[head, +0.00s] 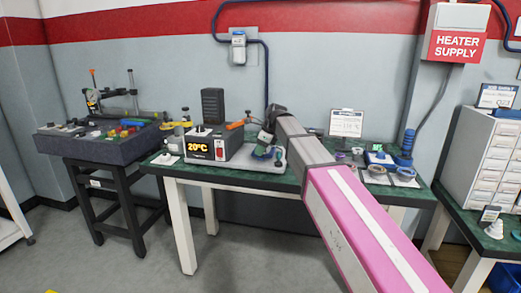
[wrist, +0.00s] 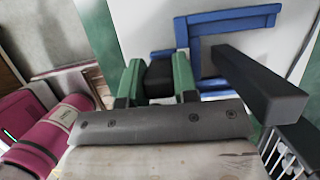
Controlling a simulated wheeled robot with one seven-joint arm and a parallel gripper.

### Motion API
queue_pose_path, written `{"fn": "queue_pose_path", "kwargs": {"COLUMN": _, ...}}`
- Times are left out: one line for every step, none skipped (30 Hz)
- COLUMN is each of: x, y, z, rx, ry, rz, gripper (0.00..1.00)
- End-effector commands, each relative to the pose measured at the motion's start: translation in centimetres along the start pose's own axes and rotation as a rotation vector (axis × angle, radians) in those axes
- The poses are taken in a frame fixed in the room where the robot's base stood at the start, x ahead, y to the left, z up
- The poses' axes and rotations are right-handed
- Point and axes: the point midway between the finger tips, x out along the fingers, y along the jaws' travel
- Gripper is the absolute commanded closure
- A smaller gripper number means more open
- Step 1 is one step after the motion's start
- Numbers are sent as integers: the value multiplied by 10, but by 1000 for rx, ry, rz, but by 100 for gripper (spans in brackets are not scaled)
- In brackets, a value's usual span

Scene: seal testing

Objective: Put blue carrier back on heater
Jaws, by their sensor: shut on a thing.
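The blue carrier (wrist: 232,19) is an open blue frame over a pale plate in the wrist view. My gripper (wrist: 157,80) has its green-padded fingers shut on a black block at the carrier's near left edge, which appears to be its grip. In the head view, the carrier (head: 263,153) shows as a small patch of blue below my gripper (head: 265,140). The heater (head: 222,150) is a dark box reading 20°C, with a pale plate to its right. The carrier is at that plate; I cannot tell whether it touches it.
A black bar (wrist: 262,88) stands close right of my gripper in the wrist view. A dark upright block (head: 213,105) stands behind the heater. A sign (head: 346,122), tape rolls and a blue tool stand (head: 405,148) occupy the green bench's right part. My arm hides some bench.

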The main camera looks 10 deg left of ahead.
Motion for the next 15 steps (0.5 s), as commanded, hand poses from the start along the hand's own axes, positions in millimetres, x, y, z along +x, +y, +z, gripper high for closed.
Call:
{"fn": "queue_pose_path", "kwargs": {"x": 1, "y": 0, "z": 0, "rx": 0, "ry": 0, "rz": 0, "gripper": 100}}
{"fn": "queue_pose_path", "kwargs": {"x": 1, "y": 0, "z": 0, "rx": 0, "ry": 0, "rz": 0, "gripper": 100}}
{"fn": "queue_pose_path", "kwargs": {"x": 2, "y": 0, "z": -1, "rx": 0, "ry": 0, "rz": 0, "gripper": 100}}
{"fn": "queue_pose_path", "kwargs": {"x": 2, "y": 0, "z": -1, "rx": 0, "ry": 0, "rz": 0, "gripper": 100}}
{"fn": "queue_pose_path", "kwargs": {"x": 3, "y": 0, "z": -1, "rx": 0, "ry": 0, "rz": 0, "gripper": 100}}
{"fn": "queue_pose_path", "kwargs": {"x": 3, "y": 0, "z": -1, "rx": 0, "ry": 0, "rz": 0, "gripper": 100}}
{"fn": "queue_pose_path", "kwargs": {"x": 4, "y": 0, "z": -2, "rx": 0, "ry": 0, "rz": 0, "gripper": 100}}
{"fn": "queue_pose_path", "kwargs": {"x": 4, "y": 0, "z": -2, "rx": 0, "ry": 0, "rz": 0, "gripper": 100}}
{"fn": "queue_pose_path", "kwargs": {"x": 5, "y": 0, "z": -2, "rx": 0, "ry": 0, "rz": 0, "gripper": 100}}
{"fn": "queue_pose_path", "kwargs": {"x": 5, "y": 0, "z": -2, "rx": 0, "ry": 0, "rz": 0, "gripper": 100}}
{"fn": "queue_pose_path", "kwargs": {"x": 6, "y": 0, "z": -2, "rx": 0, "ry": 0, "rz": 0, "gripper": 100}}
{"fn": "queue_pose_path", "kwargs": {"x": 6, "y": 0, "z": -2, "rx": 0, "ry": 0, "rz": 0, "gripper": 100}}
{"fn": "queue_pose_path", "kwargs": {"x": 6, "y": 0, "z": -2, "rx": 0, "ry": 0, "rz": 0, "gripper": 100}}
{"fn": "queue_pose_path", "kwargs": {"x": 6, "y": 0, "z": -3, "rx": 0, "ry": 0, "rz": 0, "gripper": 100}}
{"fn": "queue_pose_path", "kwargs": {"x": 6, "y": 0, "z": -3, "rx": 0, "ry": 0, "rz": 0, "gripper": 100}}
